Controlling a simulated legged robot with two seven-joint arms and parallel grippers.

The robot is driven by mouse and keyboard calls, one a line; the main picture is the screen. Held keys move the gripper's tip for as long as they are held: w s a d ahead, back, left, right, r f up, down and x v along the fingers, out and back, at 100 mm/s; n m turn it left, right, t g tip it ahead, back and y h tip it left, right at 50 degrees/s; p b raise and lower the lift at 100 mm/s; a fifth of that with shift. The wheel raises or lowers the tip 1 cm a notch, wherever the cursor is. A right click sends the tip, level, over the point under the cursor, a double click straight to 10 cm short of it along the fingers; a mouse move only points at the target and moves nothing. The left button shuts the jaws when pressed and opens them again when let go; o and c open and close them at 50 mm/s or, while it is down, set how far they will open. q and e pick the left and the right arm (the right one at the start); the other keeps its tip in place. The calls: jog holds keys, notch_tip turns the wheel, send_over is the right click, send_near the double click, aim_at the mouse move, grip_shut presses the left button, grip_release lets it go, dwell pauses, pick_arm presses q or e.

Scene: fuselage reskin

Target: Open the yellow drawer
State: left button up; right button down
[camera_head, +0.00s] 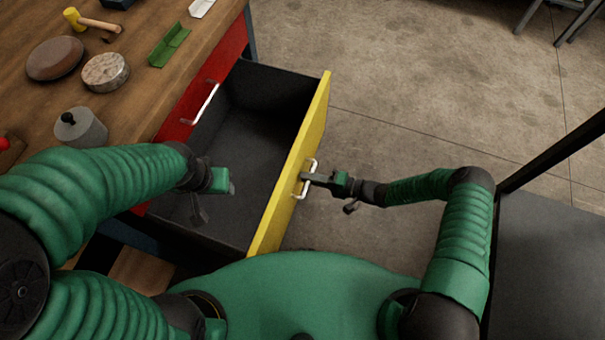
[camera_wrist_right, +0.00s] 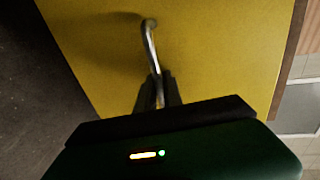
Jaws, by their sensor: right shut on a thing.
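The yellow drawer (camera_head: 291,170) is pulled well out from the workbench in the head view, and its dark inside (camera_head: 255,120) shows empty. Its silvery handle (camera_head: 312,164) is on the yellow front. My right gripper (camera_head: 307,177) is shut on this handle. In the right wrist view the handle (camera_wrist_right: 150,45) runs between the two dark fingers (camera_wrist_right: 158,92), close to the yellow front (camera_wrist_right: 220,50). My left gripper (camera_head: 229,188) is over the drawer's open inside, apart from the drawer front; its fingers are too unclear to read.
The wooden workbench (camera_head: 135,60) carries a mallet (camera_head: 90,20), round blocks (camera_head: 105,72), a green bracket (camera_head: 170,44) and a grey weight (camera_head: 80,128). A red drawer with a handle (camera_head: 205,103) sits behind the open one. A dark surface (camera_head: 550,260) stands at right. The concrete floor between is clear.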

jog(key=shift+s+f, duration=0.1)
jog(key=shift+f, duration=0.15)
jog(key=shift+d, duration=0.2)
jog(key=c, duration=1.8)
grip_release()
jog(key=shift+d, duration=0.1)
pick_arm(q)
jog(key=shift+w+d, duration=0.1)
jog(key=shift+d, duration=0.1)
pick_arm(e)
jog(key=shift+o, duration=0.2)
pick_arm(q)
jog(key=shift+a, duration=0.1)
pick_arm(e)
jog(key=shift+a+r, duration=0.15)
jog(key=shift+a, duration=0.05)
pick_arm(q)
jog(key=shift+w+p+v, duration=0.25)
jog(key=shift+p+v, duration=0.8)
jog(key=shift+p, duration=0.1)
pick_arm(e)
jog(key=v, duration=1.7)
pick_arm(q)
jog(key=shift+r, duration=0.15)
